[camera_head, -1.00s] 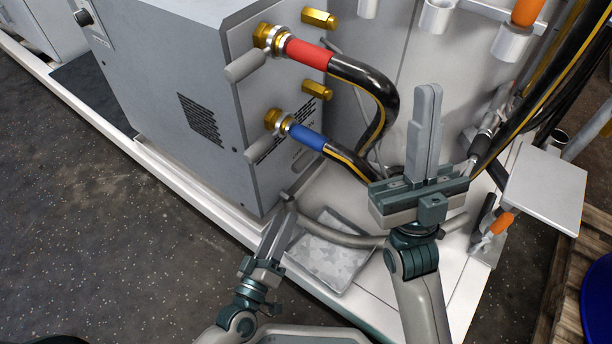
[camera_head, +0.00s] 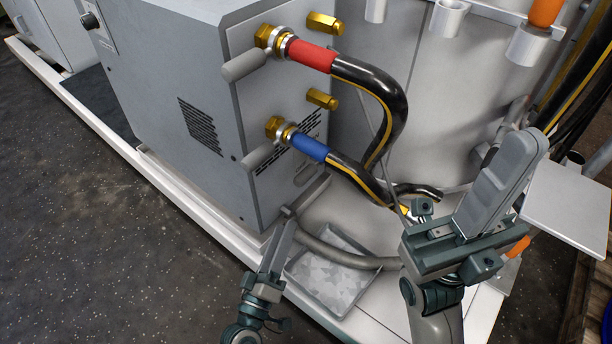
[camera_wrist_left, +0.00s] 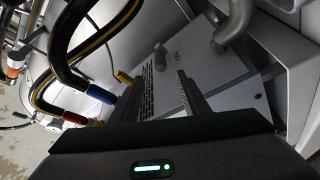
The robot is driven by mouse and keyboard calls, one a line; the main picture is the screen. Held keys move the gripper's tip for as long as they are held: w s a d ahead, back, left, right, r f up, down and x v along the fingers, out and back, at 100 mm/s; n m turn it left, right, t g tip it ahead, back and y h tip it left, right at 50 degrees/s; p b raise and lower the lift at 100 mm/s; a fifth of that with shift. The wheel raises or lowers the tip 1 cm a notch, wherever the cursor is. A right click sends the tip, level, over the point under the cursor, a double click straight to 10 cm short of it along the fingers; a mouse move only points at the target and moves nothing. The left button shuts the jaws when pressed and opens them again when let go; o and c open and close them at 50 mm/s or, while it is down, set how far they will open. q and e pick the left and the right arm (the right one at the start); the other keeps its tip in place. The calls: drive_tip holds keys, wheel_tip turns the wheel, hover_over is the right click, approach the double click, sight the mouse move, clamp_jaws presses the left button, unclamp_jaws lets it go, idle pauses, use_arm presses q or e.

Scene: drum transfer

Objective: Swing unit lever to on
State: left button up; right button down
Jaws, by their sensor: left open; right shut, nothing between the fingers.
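The unit is a grey metal cabinet (camera_head: 190,95) at the upper left of the head view. In the left wrist view, a short grey rounded lever (camera_wrist_left: 160,56) stands out from its face beside small dark lettering; I cannot read which setting it is at. My right gripper (camera_head: 535,140) is shut and empty, well to the right.
A red-collared hose (camera_head: 312,56) and a blue-collared hose (camera_head: 309,146) curve out from the cabinet face beside brass fittings. A pipe (camera_head: 335,255) runs low past a metallic tray (camera_head: 325,285). A white plate (camera_head: 568,210) is at the right. The floor at left is clear.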

sight(306, 176)
use_arm(q)
drive_tip(key=b+x, duration=0.1)
drive_tip(key=x, duration=1.5)
drive_tip(key=shift+w+b, duration=0.15)
drive_tip(key=shift+b, duration=0.25)
clamp_jaws()
